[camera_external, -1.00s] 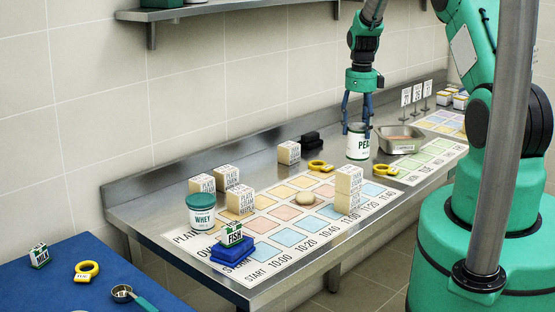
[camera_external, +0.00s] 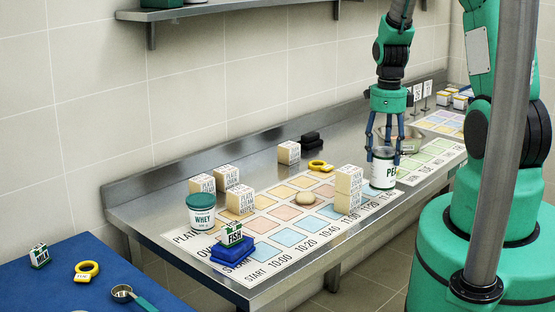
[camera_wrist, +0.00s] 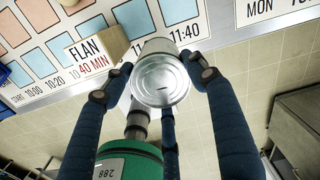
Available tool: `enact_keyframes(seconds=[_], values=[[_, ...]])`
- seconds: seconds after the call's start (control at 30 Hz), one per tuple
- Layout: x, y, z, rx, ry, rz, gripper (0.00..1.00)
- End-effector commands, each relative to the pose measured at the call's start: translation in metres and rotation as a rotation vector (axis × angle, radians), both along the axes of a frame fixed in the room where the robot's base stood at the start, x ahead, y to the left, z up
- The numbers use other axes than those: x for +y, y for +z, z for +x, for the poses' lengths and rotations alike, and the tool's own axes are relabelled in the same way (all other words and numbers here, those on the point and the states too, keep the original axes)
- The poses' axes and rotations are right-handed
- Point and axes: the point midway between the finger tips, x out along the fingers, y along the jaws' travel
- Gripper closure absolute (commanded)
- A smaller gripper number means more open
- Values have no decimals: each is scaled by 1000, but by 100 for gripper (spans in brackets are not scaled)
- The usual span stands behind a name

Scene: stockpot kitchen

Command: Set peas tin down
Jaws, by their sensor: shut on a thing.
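The peas tin (camera_external: 382,173) is white and green with a "PE…" label partly showing. It is upright at the right end of the time mat (camera_external: 262,264), near the 11:40 column. My gripper (camera_external: 382,151) points down with its blue fingers around the tin's upper part, shut on it. In the wrist view the tin's silver lid (camera_wrist: 161,81) shows between the fingers, close to the mat's front edge. I cannot tell whether the tin's base touches the counter.
A steel pan (camera_external: 411,140) stands behind the gripper. A whey tub (camera_external: 201,212) stands farther left.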

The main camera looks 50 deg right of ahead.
Motion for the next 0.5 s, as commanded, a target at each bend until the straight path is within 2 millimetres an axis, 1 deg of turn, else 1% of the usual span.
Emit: enact_keyframes(seconds=[0.03,0.1,0.2,0.33,0.5], values=[[9,0,-11,-1,9,-1,100],[20,-1,-26,0,23,0,100],[33,-1,-44,-1,39,0,100],[47,-3,-63,-1,56,0,100],[57,-4,-76,-1,68,0,100]])
